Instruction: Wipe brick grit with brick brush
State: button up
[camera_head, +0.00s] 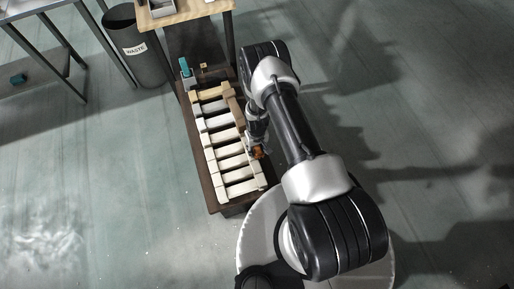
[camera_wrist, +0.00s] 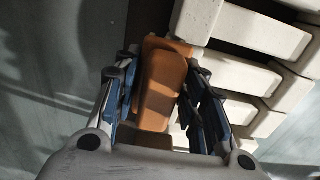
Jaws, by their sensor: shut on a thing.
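My gripper (camera_head: 256,146) is at the right edge of the brick rows in the head view. It is shut on an orange-brown brush (camera_wrist: 163,85), which also shows as a small orange patch in the head view (camera_head: 259,153). In the wrist view the fingers of my gripper (camera_wrist: 160,68) flank the brush on both sides. Its bristles are hidden. Pale bricks (camera_head: 222,137) lie in rows on the dark kiln car (camera_head: 202,178); they are right of the brush in the wrist view (camera_wrist: 240,72). I cannot make out the grit.
A grey waste bin (camera_head: 143,65) stands beyond, near a metal table (camera_head: 42,48). A wooden-topped table (camera_head: 190,10) is behind the car. Floor to the left is clear.

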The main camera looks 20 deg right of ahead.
jog(key=shift+a+b, duration=0.35)
jog(key=shift+a, duration=2.15)
jog(key=shift+d, duration=0.1)
jog(key=shift+d+b, duration=0.35)
jog(key=shift+d, duration=2.15)
jog(key=shift+r, duration=0.15)
jog(key=shift+r+p, duration=2.3)
jog(key=shift+r, duration=1.1)
